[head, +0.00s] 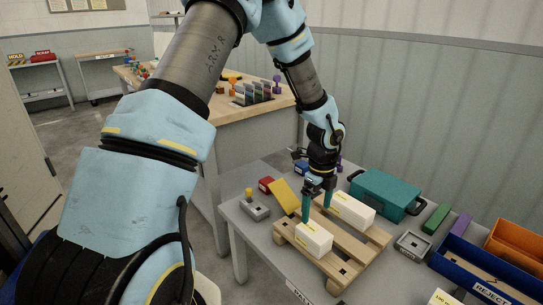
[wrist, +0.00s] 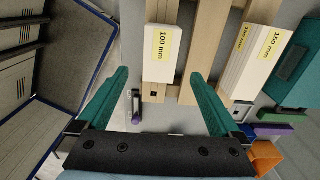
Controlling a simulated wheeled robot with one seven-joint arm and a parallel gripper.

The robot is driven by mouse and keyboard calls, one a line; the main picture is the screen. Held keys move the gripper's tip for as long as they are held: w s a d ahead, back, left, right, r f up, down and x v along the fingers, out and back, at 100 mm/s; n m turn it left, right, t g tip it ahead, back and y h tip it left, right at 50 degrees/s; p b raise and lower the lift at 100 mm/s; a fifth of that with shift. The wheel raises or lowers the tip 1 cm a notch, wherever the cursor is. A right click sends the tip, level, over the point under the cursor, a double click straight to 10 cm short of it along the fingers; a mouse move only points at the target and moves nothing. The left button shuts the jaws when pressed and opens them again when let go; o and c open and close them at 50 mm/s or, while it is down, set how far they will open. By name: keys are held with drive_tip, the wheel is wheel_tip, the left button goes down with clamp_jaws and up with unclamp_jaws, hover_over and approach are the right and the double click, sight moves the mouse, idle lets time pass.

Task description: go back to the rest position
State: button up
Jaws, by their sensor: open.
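My gripper (head: 317,204) hangs over the wooden pallet (head: 345,262) on the grey table in the head view. Its two green fingers are spread apart with nothing between them; the wrist view shows the open gripper (wrist: 160,85) too. A white block (head: 314,240) stands on the pallet's near left part, and a longer white block (head: 346,212) stands farther right. In the wrist view, the block labelled 100 mm (wrist: 160,55) lies ahead between the fingertips, and the block labelled 150 mm (wrist: 255,58) lies to the right. The fingers appear apart from both blocks.
A teal case (head: 386,193) stands behind the pallet. A blue reject bin (head: 470,272) and an orange bin (head: 513,243) are at the right. A grey box with a yellow knob (head: 255,207) and a yellow panel (head: 285,196) are left. A wooden bench (head: 245,112) stands behind.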

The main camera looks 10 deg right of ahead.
drive_tip(key=a+r+n+p, duration=0.2)
drive_tip(key=a+r+n, duration=0.7)
drive_tip(key=a+n, duration=0.2)
drive_tip(key=s+a+r+n+t+p, duration=0.1)
drive_tip(key=a+r+n+p, duration=0.2)
drive_tip(key=a+r+n, duration=0.6)
drive_tip(key=a+n, duration=0.2)
drive_tip(key=a, duration=0.3)
drive_tip(key=shift+a+r+n+p, duration=0.3)
drive_tip(key=shift+a+r, duration=0.05)
drive_tip(key=s+a+r+n, duration=0.1)
drive_tip(key=n, duration=0.1)
drive_tip(key=s+a+n, duration=0.1)
drive_tip(key=a+n, duration=0.1)
drive_tip(key=s+a+r+n, duration=0.1)
drive_tip(key=n, duration=0.1)
drive_tip(key=shift+a+r+t+p, duration=0.2)
drive_tip(key=shift+r+t+p, duration=0.1)
drive_tip(key=shift+p, duration=0.1)
